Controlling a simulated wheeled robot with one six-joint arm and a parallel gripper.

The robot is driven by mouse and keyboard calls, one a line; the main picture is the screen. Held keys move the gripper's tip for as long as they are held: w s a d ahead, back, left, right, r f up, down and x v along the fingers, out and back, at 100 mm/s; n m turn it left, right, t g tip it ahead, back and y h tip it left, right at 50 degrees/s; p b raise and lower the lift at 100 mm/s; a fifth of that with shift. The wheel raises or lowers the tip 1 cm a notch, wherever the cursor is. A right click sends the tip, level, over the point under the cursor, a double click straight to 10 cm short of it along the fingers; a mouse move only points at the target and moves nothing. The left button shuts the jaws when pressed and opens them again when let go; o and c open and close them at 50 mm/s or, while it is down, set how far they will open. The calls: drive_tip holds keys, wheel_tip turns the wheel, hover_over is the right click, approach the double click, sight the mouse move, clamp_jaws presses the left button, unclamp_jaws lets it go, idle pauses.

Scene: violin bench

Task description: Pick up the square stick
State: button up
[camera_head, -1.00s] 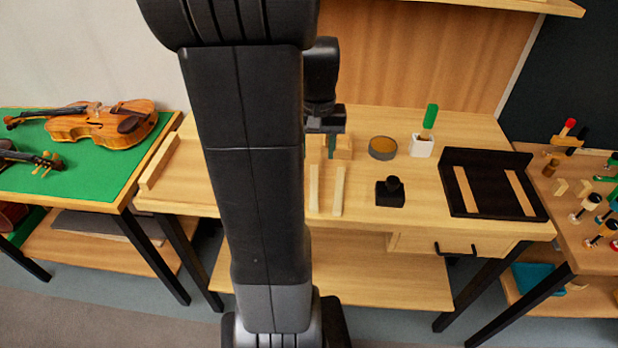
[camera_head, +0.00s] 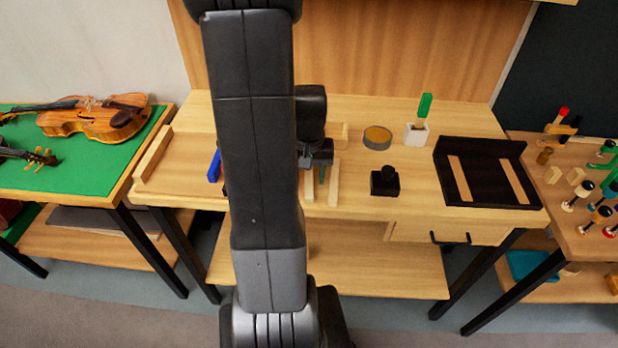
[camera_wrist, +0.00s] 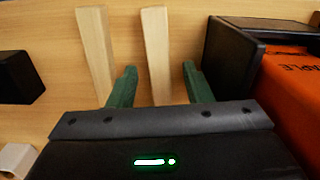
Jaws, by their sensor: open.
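Two pale wooden sticks lie side by side on the bench, and I cannot tell for sure which one is the square stick. One stick (camera_wrist: 156,45) runs between my gripper's green fingers in the wrist view; it shows as the left stick (camera_head: 309,188) in the head view. The other stick (camera_wrist: 95,45) lies outside the fingers, to the left in the wrist view and to the right (camera_head: 334,185) in the head view. My gripper (camera_wrist: 160,72) is open and empty, with a finger on each side of the first stick. Its wrist body hides the sticks' near ends.
A black block with a knob (camera_head: 385,182) sits right of the sticks. In the wrist view a black box (camera_wrist: 232,55) and an orange box (camera_wrist: 290,95) stand close on the right.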

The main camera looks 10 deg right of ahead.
clamp_jaws()
